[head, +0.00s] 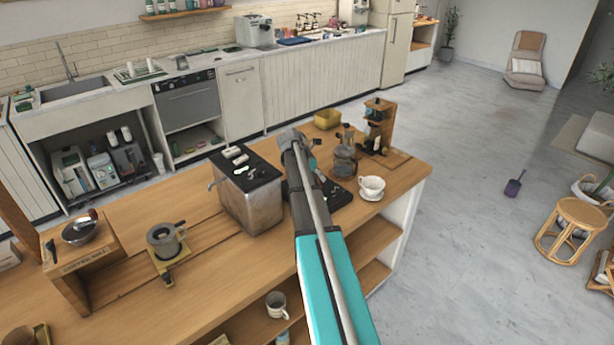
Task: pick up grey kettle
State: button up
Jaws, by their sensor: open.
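A grey kettle-like vessel (344,160) stands on the cart top, on the far side of my arm, in the head view. A second grey vessel with a side handle (164,241) stands on a small yellowish base at the left; I cannot tell for sure which is the kettle. My gripper (316,143) is at the far end of my arm, above the cart, just left of the first vessel. It is open and appears empty. Its fingers are small and partly hidden by my wrist.
A metal box-shaped machine (252,203) stands just left of my arm. A white cup (371,187) on a saucer, a wooden stand (380,122) and a yellow container (327,119) are near the vessel. A wooden riser (77,262) stands at the left.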

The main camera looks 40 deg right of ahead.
grip_shut()
jog(key=shift+r, duration=0.1)
dwell(0.4)
notch_tip(320, 180, up, 3)
jog(key=p, duration=0.3)
jog(key=shift+r, duration=0.1)
jog(key=s+a+r+p, duration=0.7)
jog(key=s+r+p, duration=0.2)
jog(key=s+p, duration=0.1)
jog(key=shift+s+a+r, duration=0.3)
jog(key=shift+s, duration=0.6)
